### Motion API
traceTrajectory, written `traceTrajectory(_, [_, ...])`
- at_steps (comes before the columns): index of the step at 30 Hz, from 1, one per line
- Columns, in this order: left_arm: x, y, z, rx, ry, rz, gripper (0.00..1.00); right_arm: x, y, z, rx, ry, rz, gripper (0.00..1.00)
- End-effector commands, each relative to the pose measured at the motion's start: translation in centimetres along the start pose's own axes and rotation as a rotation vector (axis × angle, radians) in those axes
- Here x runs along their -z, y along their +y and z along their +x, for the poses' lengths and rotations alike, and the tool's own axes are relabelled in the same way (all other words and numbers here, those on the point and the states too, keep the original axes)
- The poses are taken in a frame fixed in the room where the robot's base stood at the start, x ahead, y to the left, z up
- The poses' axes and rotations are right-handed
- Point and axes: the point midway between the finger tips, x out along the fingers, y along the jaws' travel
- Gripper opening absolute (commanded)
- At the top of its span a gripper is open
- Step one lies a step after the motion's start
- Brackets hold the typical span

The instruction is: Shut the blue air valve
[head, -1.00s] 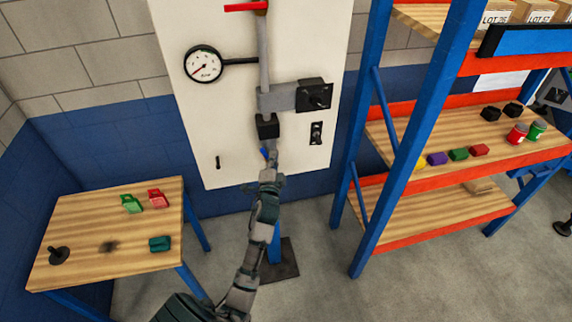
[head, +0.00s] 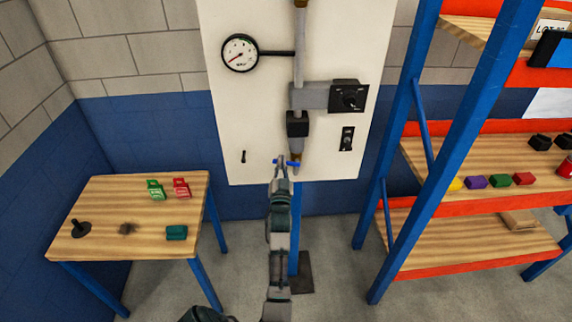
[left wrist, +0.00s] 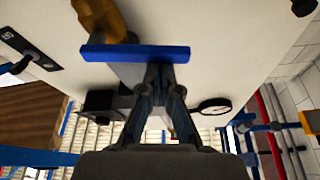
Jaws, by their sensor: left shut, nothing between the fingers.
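The blue valve handle (head: 294,164) lies level across the foot of the vertical grey pipe on the white panel (head: 222,110). In the left wrist view the handle is a blue bar (left wrist: 120,52) beside a brass-coloured fitting (left wrist: 101,18). My left gripper (head: 281,163) is shut and empty at the handle, covering part of it in the head view. In the left wrist view its closed fingertips (left wrist: 160,70) sit right against or just short of the bar; I cannot tell whether they touch. My right gripper is not in view.
The panel also carries a pressure gauge (head: 240,53), a black knob box (head: 347,96) and a small switch (head: 346,139). A wooden table (head: 105,205) with small items stands at left. A blue and orange shelf rack (head: 420,210) stands close at right.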

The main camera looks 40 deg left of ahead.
Motion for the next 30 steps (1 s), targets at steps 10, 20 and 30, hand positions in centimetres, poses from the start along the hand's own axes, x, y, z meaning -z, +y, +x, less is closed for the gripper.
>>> traceTrajectory(10, [-1.3, -0.2, -0.4, 0.014, 0.0, -0.041, 0.0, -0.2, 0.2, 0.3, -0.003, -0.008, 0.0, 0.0])
traceTrajectory(20, [-2.0, -0.1, -0.6, 0.013, -0.004, -0.039, 0.0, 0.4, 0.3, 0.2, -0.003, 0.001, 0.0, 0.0])
traceTrajectory(30, [-2.4, 0.0, -0.7, 0.01, -0.011, -0.037, 0.0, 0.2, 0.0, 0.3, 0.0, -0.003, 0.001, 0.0])
